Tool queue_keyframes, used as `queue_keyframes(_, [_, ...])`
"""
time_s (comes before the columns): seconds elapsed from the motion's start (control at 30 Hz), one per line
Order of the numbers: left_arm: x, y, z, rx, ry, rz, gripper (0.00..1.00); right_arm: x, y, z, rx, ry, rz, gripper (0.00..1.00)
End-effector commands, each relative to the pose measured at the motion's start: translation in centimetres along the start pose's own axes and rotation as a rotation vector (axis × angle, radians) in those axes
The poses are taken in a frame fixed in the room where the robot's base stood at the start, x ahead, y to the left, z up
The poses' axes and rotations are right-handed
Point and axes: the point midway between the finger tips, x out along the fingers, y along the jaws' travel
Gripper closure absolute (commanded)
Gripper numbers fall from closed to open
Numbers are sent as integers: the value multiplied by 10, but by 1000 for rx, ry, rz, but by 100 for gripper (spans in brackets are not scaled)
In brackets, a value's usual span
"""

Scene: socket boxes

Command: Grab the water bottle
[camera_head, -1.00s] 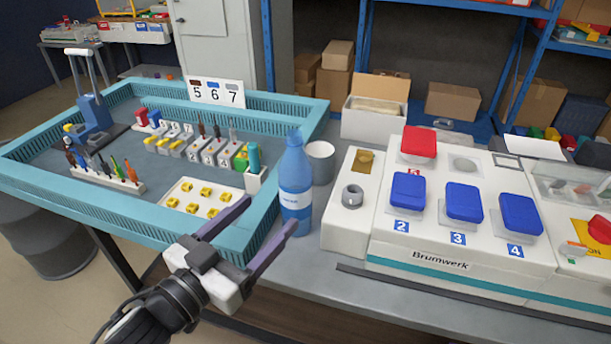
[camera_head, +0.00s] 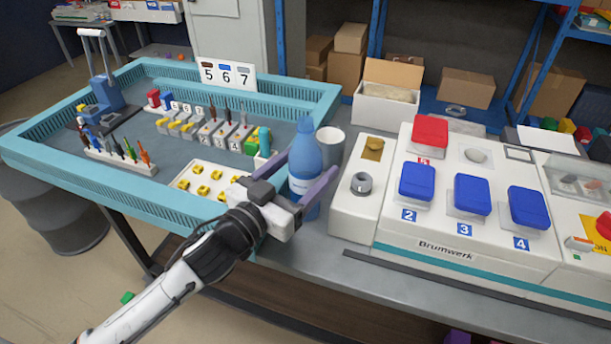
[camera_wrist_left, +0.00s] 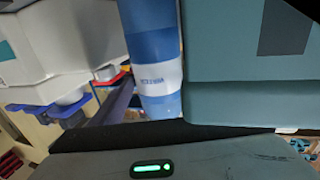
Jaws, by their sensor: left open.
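The blue water bottle (camera_head: 305,152) with a pale label stands upright on the table, just right of the teal-rimmed tray. My left gripper (camera_head: 308,180) is open at the bottle, with its fingers on either side of the lower body. The near finger passes in front at right and the other is at the bottle's left. I cannot tell whether they touch it. In the left wrist view the bottle (camera_wrist_left: 155,60) fills the upper middle. My right gripper is not in view.
A white cup (camera_head: 331,146) stands close behind the bottle. The white Brumwerk box (camera_head: 440,245) with red and blue sockets is to the right. The teal tray (camera_head: 110,185) with tools lies left. A number sign (camera_head: 228,76) stands at its back.

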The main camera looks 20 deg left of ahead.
Motion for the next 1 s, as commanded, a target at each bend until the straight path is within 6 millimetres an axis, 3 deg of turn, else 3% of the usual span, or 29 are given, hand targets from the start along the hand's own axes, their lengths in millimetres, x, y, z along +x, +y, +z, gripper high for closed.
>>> queue_keyframes(0.23, [2,0,0,0,0,0,30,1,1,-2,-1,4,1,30])
queue_keyframes(0.5, [2,0,0,0,-1,0,76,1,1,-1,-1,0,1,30])
queue_keyframes(0.57, [2,0,-1,0,3,1,83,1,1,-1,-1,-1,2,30])
queue_keyframes(1.0, [2,0,-7,1,3,1,83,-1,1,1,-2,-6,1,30])
